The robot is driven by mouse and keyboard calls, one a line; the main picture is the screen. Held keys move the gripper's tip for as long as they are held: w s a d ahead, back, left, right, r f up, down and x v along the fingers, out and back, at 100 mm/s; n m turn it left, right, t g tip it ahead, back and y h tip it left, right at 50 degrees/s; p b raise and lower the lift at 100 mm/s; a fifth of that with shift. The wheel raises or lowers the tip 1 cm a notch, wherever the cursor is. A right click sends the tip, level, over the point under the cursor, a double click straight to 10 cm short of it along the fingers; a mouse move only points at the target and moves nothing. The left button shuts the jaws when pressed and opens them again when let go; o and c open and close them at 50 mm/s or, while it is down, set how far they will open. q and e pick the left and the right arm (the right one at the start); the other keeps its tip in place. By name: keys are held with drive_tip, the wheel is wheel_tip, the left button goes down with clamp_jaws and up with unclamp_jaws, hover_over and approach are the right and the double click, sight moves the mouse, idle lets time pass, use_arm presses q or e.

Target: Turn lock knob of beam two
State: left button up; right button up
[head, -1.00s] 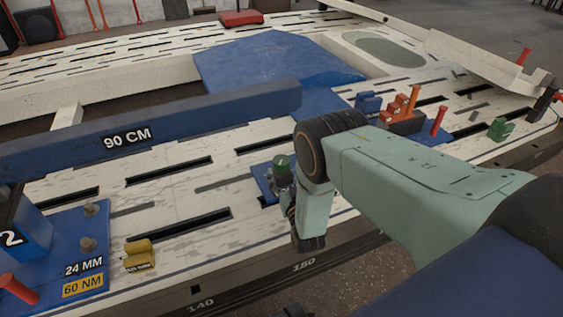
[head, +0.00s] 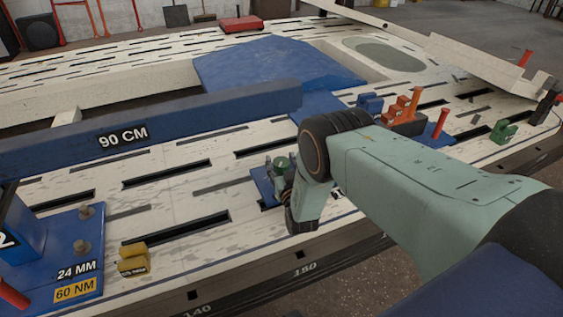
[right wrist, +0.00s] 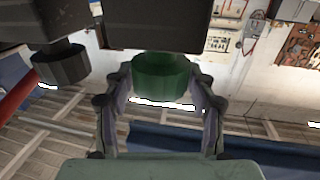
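The blue beam (head: 200,118) marked 90 CM runs in from the left in the head view, on a blue post marked 2 (head: 20,235). The green lock knob (head: 282,164) stands on a small blue plate (head: 262,184) near the bench's front edge. My right gripper (head: 280,172) is at the knob, partly hidden by its own wrist. In the right wrist view the green knob (right wrist: 161,78) sits between the two fingertips of my right gripper (right wrist: 161,88), which close in on both its sides. My left gripper is not in view.
A yellow block (head: 132,260) sits on the slotted white bench (head: 170,200) beside the post's base plate. Orange (head: 405,108) and green (head: 503,131) blocks and a red peg (head: 440,124) stand to the right, beyond my right arm.

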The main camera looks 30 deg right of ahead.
drive_tip(key=c, duration=0.8)
drive_tip(key=shift+o, duration=0.2)
drive_tip(key=shift+n+y, duration=0.3)
drive_tip(key=shift+y, duration=0.2)
drive_tip(key=n+y, duration=0.2)
drive_tip(key=y, duration=0.1)
drive_tip(key=shift+d+t, duration=0.15)
drive_tip(key=shift+t, duration=0.15)
drive_tip(key=shift+n+g+y, duration=0.35)
drive_tip(key=shift+n+y, duration=0.85)
drive_tip(key=shift+y, duration=0.65)
drive_tip(key=shift+n+g+y, duration=0.35)
drive_tip(key=shift+n+y, duration=0.85)
drive_tip(key=shift+y, duration=0.65)
drive_tip(key=shift+f+y, duration=0.1)
drive_tip(key=shift+y, duration=0.2)
drive_tip(key=o, duration=1.2)
drive_tip(key=shift+c, duration=0.2)
